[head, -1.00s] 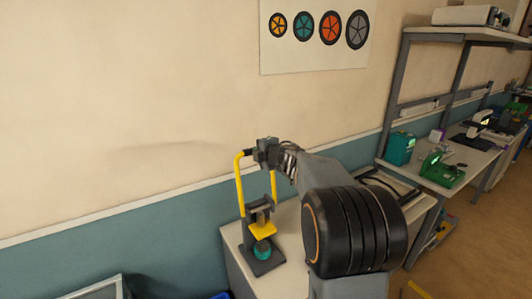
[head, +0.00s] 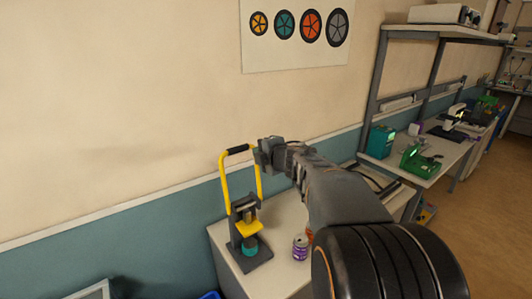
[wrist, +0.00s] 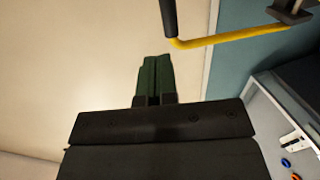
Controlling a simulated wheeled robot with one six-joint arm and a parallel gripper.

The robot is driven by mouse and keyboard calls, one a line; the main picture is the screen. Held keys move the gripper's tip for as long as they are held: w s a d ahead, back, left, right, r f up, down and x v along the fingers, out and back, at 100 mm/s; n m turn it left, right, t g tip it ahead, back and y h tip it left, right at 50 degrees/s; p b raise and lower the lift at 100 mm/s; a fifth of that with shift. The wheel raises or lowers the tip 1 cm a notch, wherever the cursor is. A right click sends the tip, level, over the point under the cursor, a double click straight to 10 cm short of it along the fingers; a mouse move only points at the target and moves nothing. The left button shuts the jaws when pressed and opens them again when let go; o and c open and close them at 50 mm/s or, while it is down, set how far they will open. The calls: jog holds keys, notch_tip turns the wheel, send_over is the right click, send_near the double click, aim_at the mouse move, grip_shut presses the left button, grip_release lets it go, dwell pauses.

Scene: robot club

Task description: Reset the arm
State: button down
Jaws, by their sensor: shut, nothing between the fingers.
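My gripper (head: 262,154) is raised above the workbench, beside the top right of the yellow lever handle of a press. In the wrist view its two dark green fingers (wrist: 154,76) are together, with nothing between them. The yellow handle (head: 226,180) stands up with a black grip across its top. The handle (wrist: 230,37) and its black grip (wrist: 168,15) also show beyond the fingers in the wrist view, apart from them. The dark press (head: 246,240) stands on the bench with a teal piece (head: 249,246) at its base.
A purple-and-white can (head: 300,247) stands on the pale bench (head: 275,275), right of the press. A shelved workbench (head: 440,170) with a green device (head: 419,160) is at the right. The wall is close behind; open floor (head: 475,235) lies at the right.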

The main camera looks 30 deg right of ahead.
jog(key=s+d+f+m+g+h, duration=0.1)
jog(key=s+d+f+m+h, duration=0.1)
jog(key=s+d+m+h, duration=0.45)
jog(key=s+f+m+g+h, duration=0.2)
jog(key=s+f+m+g, duration=0.25)
jog(key=m, duration=0.55)
jog(key=s+a+f+m+g+y, duration=0.1)
jog(key=s+a+f+g+y, duration=0.1)
jog(key=s+a, duration=0.4)
jog(key=s+a+f+m+g+y, duration=0.2)
jog(key=s+a+f+y, duration=0.2)
jog(key=a, duration=0.9)
jog(key=shift+s+a+f+y, duration=0.15)
jog(key=shift+s+f+y, duration=0.15)
jog(key=shift+s, duration=0.85)
